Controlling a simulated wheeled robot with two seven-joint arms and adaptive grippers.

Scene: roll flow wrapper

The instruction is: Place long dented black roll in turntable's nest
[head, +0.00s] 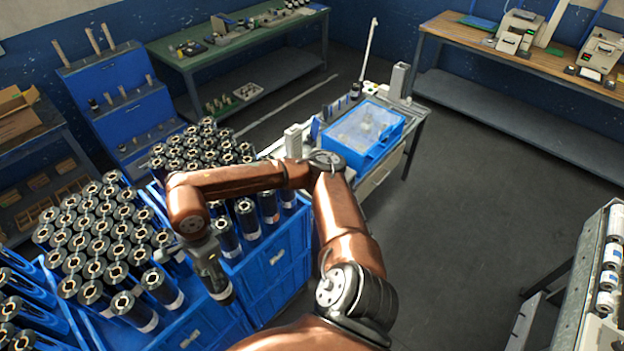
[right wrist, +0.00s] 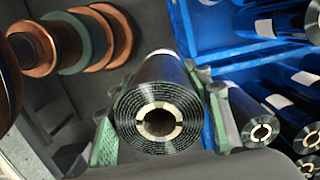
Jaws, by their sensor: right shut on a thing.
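My right gripper (head: 207,262) is over the blue crates at the left of the head view. It is shut on a black roll (head: 216,283), which hangs tilted from it near a crate's edge. In the right wrist view the black roll (right wrist: 150,95) lies between the two green-padded fingers of my right gripper (right wrist: 160,125). Its wound end and pale core face the camera. I cannot make out a dent. I cannot pick out the turntable's nest in these frames. My left gripper is not in view.
Blue crates of upright black rolls (head: 103,235) fill the left. A bench with a blue clear-lidded box (head: 362,135) stands beyond my arm. A rack with white rolls (head: 612,255) is at the right edge. The grey floor (head: 480,190) between is clear.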

